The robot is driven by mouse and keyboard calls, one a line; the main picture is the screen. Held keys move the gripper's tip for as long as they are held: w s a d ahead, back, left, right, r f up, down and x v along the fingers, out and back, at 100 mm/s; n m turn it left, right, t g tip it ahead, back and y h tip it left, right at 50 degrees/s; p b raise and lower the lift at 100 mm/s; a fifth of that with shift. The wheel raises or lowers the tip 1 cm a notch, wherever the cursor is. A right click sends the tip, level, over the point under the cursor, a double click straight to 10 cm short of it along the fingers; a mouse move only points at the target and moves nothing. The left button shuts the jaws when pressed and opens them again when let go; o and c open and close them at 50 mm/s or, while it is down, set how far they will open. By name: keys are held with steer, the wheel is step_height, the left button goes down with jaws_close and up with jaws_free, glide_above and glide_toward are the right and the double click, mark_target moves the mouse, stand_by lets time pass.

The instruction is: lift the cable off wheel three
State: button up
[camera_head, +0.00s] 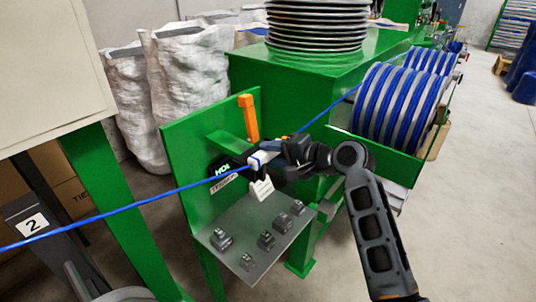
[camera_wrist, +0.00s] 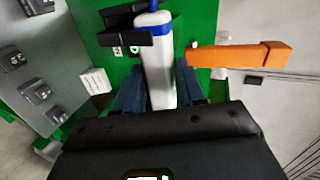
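The blue cable (camera_head: 150,200) runs from the left edge, past my gripper, up to the cable reels at the right. My gripper (camera_head: 268,157) is in front of the green panel. A white cylinder (camera_wrist: 157,65) with a blue ring lies between its dark fingers (camera_wrist: 158,92), which appear to sit against both sides. It also shows as a white piece on the cable line in the head view (camera_head: 257,161). No wheel marked three can be read. A grey post marked 2 (camera_head: 32,224) stands at left, with part of a grey wheel (camera_head: 120,295) at the bottom edge.
The green panel (camera_head: 180,155) carries an orange lever (camera_head: 248,118), also beside the cylinder in the wrist view (camera_wrist: 235,55). A grey shelf (camera_head: 255,240) below holds several small dark parts. Reels of blue cable (camera_head: 400,105) stand right.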

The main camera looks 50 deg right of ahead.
steer(key=shift+f, duration=0.15)
steer(key=c, duration=0.3)
